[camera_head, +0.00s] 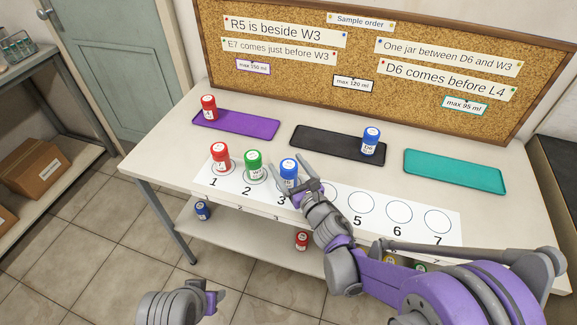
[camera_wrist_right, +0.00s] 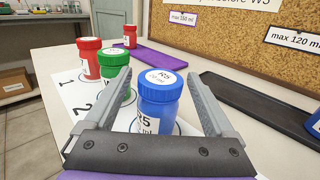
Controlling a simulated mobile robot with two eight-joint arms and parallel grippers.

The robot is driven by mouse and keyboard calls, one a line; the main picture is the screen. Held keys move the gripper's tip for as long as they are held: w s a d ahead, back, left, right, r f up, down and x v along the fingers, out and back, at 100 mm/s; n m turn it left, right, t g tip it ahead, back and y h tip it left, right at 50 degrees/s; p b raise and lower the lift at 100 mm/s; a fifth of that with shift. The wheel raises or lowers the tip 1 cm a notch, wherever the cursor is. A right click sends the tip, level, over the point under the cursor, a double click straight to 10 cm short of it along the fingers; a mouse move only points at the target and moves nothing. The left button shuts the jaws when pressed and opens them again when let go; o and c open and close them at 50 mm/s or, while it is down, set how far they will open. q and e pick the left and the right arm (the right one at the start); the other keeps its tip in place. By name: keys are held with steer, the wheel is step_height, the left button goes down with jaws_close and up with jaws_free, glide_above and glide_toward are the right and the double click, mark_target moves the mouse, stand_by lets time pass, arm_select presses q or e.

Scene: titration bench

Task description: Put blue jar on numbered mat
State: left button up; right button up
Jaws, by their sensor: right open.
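A blue jar (camera_head: 289,169) stands upright on circle 3 of the white numbered mat (camera_head: 400,228). In the right wrist view this blue jar (camera_wrist_right: 160,98) carries a label reading R5. My right gripper (camera_head: 308,170) is open, with its fingers at the jar's side in the head view. In the right wrist view the jar shows between the two spread fingers, with a gap on each side. Another blue jar (camera_head: 370,141), labelled D6, stands on the black tray (camera_head: 315,140). My left gripper (camera_head: 211,302) is low at the bottom, away from the table; its jaws are unclear.
A red jar (camera_head: 221,156) stands on circle 1 and a green jar (camera_head: 253,164) on circle 2. Circles 5 to 7 are empty. A red jar (camera_head: 209,108) is on the purple tray (camera_head: 245,126). The teal tray (camera_head: 455,172) is empty. More jars sit on the lower shelf.

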steer(key=shift+s+d+r, duration=0.1)
steer(key=shift+s+r, duration=0.05)
steer(key=shift+r, duration=0.05)
steer(key=v, duration=1.1)
steer(key=shift+s+d, duration=0.15)
steer(key=shift+s, duration=0.2)
